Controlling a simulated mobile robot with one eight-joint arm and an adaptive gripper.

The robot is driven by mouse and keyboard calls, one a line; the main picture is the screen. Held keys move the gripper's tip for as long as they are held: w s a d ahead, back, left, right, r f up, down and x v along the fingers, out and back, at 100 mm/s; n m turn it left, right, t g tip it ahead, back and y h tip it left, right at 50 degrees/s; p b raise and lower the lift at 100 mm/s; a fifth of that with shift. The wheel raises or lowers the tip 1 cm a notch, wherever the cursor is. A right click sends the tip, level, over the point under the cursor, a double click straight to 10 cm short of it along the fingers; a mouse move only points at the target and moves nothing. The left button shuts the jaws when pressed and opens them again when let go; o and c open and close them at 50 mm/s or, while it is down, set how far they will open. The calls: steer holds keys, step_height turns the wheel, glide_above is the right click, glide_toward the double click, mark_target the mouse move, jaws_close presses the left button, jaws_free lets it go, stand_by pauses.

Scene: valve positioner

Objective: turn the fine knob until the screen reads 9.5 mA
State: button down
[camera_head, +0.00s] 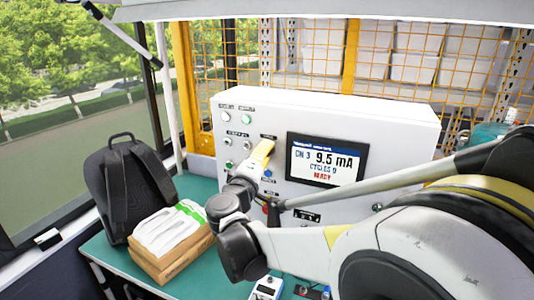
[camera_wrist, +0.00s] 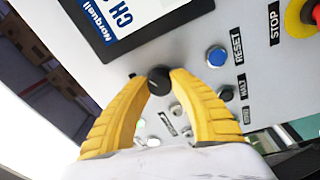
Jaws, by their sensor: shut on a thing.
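The white positioner box (camera_head: 390,115) stands on the bench with a dark-framed screen (camera_head: 326,160). The screen reads CH 3, 9.5 mA, CYCLES 0, READY. My gripper (camera_head: 264,150) is at the panel just left of the screen. In the wrist view its yellow fingers (camera_wrist: 160,88) are closed on a round black knob (camera_wrist: 159,76), one finger on each side. The knob's own label cannot be read, so I cannot tell from it whether this is the fine knob. In the head view my gripper hides the knob. Part of the screen (camera_wrist: 125,18) also shows in the wrist view.
Close by in the wrist view are a blue RESET button (camera_wrist: 216,56), a dark button (camera_wrist: 225,94) and a red STOP button (camera_wrist: 310,12). Several small controls sit left of my gripper. A backpack (camera_head: 125,190) and a cardboard box (camera_head: 172,257) stand on the green bench at left.

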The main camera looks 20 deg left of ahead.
steer(key=c, duration=1)
jaws_free()
steer(key=shift+c, duration=0.2)
steer(key=s+f, duration=0.1)
steer(key=s, duration=1.1)
steer(key=shift+w+f, duration=0.1)
steer(key=shift+f, duration=0.05)
